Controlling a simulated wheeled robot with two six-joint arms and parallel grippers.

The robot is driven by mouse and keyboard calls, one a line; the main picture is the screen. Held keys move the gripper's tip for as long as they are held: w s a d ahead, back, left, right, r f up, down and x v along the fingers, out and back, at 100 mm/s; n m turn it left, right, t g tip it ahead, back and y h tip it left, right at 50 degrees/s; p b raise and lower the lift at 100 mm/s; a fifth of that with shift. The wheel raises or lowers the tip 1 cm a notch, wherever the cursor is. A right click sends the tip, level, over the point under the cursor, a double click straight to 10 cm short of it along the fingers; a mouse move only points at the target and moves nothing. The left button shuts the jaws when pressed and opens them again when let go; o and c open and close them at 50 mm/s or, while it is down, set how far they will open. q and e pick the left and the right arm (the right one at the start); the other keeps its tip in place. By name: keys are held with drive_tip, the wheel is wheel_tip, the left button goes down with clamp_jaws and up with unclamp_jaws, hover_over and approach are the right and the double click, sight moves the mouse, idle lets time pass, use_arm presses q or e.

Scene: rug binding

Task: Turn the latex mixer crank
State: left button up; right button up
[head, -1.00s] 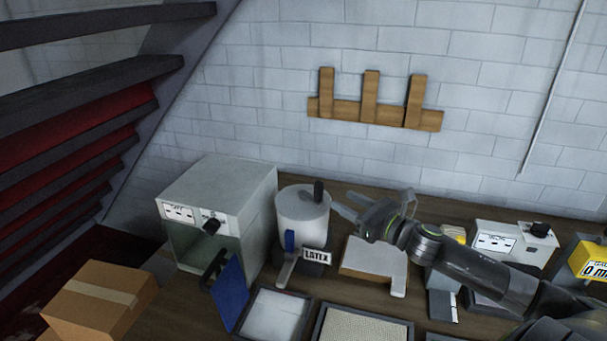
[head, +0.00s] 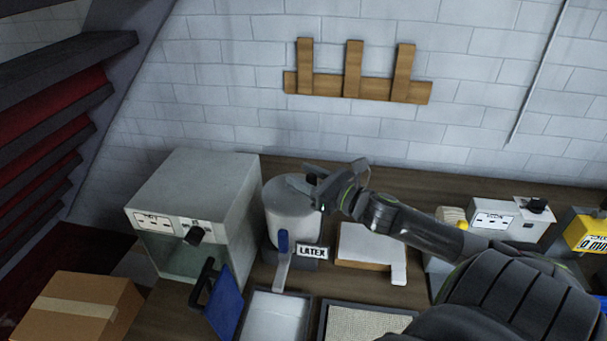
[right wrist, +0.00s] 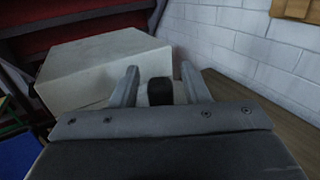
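The latex mixer is a white cylinder (head: 292,215) on a dark base with a LATEX label (head: 312,252), standing on the bench. Its black crank knob (head: 312,173) rises at the right of the lid, partly hidden by my gripper. My right gripper (head: 308,182) is at the top of the mixer, reaching in from the right. In the right wrist view, its two fingers (right wrist: 160,84) are apart, with the black knob (right wrist: 160,92) between them and a gap visible on each side. My left gripper is not in view.
A grey oven-like box (head: 195,205) stands close left of the mixer. A blue-headed tool (head: 283,245) leans in front of it. A white-topped block (head: 370,245) lies to the right, trays (head: 275,318) in front. The wall (head: 230,90) is behind.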

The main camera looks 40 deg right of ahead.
drive_tip(key=c, duration=0.5)
drive_tip(key=shift+w, duration=0.1)
clamp_jaws()
drive_tip(key=shift+a+m+h, duration=0.1)
drive_tip(key=shift+m+h, duration=0.3)
drive_tip(key=shift+h, duration=0.2)
drive_tip(key=shift+a+h, duration=0.15)
drive_tip(key=shift+h, duration=0.15)
drive_tip(key=m+h, duration=0.1)
drive_tip(key=h, duration=0.1)
drive_tip(key=m+h+p, duration=0.1)
drive_tip(key=m, duration=0.1)
drive_tip(key=shift+a+h, duration=0.4)
drive_tip(key=shift+w+a+m+g+h+p, duration=0.1)
drive_tip(key=shift+a+m+g+h+p, duration=0.2)
drive_tip(key=shift+m+h, duration=0.5)
drive_tip(key=shift+a+m+h+p, duration=0.1)
drive_tip(key=shift+m+h+p, duration=0.3)
drive_tip(key=shift+h, duration=0.8)
